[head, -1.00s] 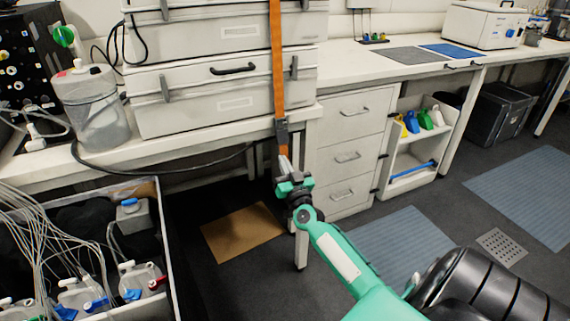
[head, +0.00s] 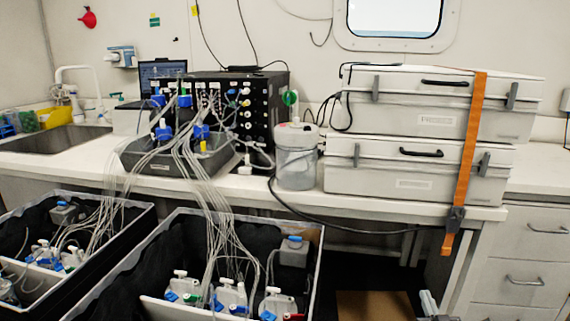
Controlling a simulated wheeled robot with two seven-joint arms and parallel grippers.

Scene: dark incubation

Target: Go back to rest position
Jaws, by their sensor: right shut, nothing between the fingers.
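Only the tip of my right gripper (head: 430,303) shows, at the bottom edge right of centre in the head view. It is shut and empty, below the bench front. An orange strap (head: 474,130) runs down over two stacked grey cases (head: 405,178), with a dark buckle (head: 455,218) near its lower end. The strap's loose end hangs above my gripper, with a gap between them. The rest of my right arm is out of the frame. My left gripper is not in view.
Two open bins (head: 318,290) with tubing and bottles stand at front left. The white bench (head: 350,205) holds a black valve box (head: 262,110) and a clear jar (head: 296,165). Drawers (head: 525,270) stand at right. Dark floor and a brown mat (head: 375,305) lie under the bench.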

